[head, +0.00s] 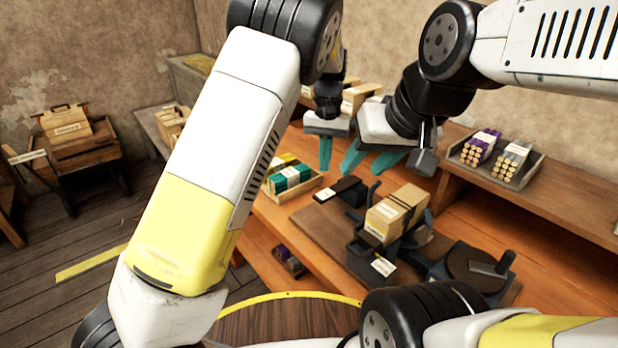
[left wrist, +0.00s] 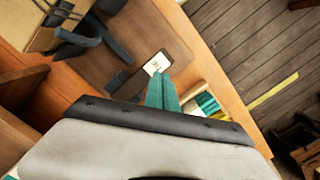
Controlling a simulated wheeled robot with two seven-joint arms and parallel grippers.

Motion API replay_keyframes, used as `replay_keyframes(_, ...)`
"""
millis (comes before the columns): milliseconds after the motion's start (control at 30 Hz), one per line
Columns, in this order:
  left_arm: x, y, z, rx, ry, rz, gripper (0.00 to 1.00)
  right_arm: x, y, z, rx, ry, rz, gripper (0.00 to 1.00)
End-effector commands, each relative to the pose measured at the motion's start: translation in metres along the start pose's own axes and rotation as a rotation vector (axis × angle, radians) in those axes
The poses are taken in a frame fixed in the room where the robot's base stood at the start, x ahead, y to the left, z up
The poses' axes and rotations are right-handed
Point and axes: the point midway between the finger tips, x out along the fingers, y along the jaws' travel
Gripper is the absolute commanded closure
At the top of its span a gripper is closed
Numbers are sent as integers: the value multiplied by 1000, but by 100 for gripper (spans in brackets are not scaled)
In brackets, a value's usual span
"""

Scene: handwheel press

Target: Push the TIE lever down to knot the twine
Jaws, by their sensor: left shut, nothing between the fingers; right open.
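A white tag reading TIE (left wrist: 157,63) shows in the left wrist view, just beyond my left fingertips, by a dark bar (left wrist: 118,82). In the head view a dark block with a white label (head: 340,188) sits at the back left of the brown press board (head: 312,218). My left gripper (head: 325,168) is shut and empty, its teal fingers pointing down above and behind that block. The fingers also show in the left wrist view (left wrist: 161,92); I cannot tell whether they touch anything. A tan parcel (head: 397,212) sits in the black press frame. My right gripper (head: 368,165) is open, above the press.
A dark handwheel (head: 472,264) stands at the front right of the bench. A tray of coloured bundles (head: 312,186) lies left of the press. Another tray (head: 520,180) holds purple and white bundles at right. My two grippers are close together.

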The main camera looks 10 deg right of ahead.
Motion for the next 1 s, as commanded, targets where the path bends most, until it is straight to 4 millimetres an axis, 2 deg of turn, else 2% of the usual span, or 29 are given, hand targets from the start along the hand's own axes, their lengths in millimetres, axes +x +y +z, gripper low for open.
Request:
replay_keyframes(467, 6, 1, -1, 1, -2, -2, 100, 0, 0, 0, 0, 0, 0, 59)
replay_keyframes(1000, 64, 0, 0, 1, -1, -3, 100, 0, 0, 0, 0, 0, 0, 59)
